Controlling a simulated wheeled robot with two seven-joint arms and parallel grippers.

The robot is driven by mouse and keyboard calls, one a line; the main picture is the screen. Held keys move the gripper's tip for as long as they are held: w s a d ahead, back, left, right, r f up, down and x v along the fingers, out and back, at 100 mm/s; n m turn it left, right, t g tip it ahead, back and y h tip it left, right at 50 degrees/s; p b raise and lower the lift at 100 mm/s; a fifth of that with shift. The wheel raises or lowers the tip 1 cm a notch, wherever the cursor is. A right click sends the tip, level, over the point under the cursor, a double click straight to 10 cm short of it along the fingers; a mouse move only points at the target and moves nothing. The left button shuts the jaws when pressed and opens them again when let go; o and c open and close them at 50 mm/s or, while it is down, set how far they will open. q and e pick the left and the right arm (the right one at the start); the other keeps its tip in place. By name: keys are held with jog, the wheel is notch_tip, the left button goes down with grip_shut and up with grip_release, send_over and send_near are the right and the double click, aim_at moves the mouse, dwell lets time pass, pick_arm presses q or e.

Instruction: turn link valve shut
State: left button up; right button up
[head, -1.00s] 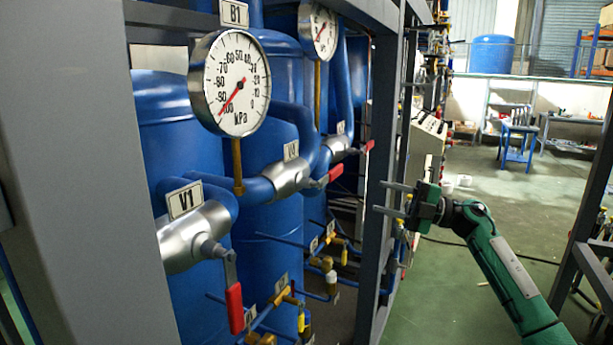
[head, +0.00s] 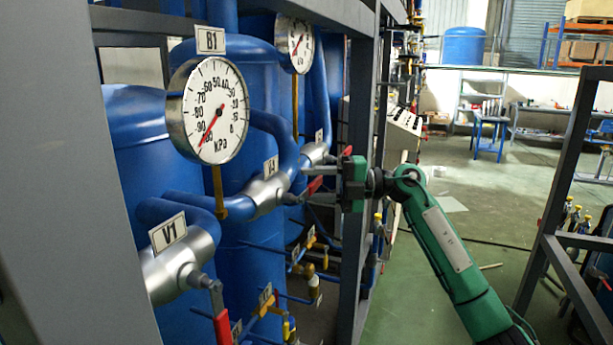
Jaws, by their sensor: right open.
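A silver valve (head: 268,194) sits on the blue pipe in the middle, under a small tag that is hard to read. Its red handle (head: 312,187) points right and slightly up. I cannot tell from the tags which valve is the link valve. My right gripper (head: 324,178) is open, its fingers pointing left close to that red handle. I cannot tell whether they touch it or surround it. The nearer valve V1 (head: 182,268) has its red handle (head: 222,328) hanging down. My left gripper is not in view.
Gauge B1 (head: 208,110) and a second gauge (head: 295,44) stand above the pipes. A grey frame post (head: 356,250) rises beside the right gripper. Small yellow-handled valves (head: 265,300) sit lower. Green floor (head: 480,225) lies open to the right.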

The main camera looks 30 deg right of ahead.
jog(key=shift+x, duration=0.9)
jog(key=shift+c, duration=0.4)
grip_shut()
jog(key=shift+d+f, duration=0.1)
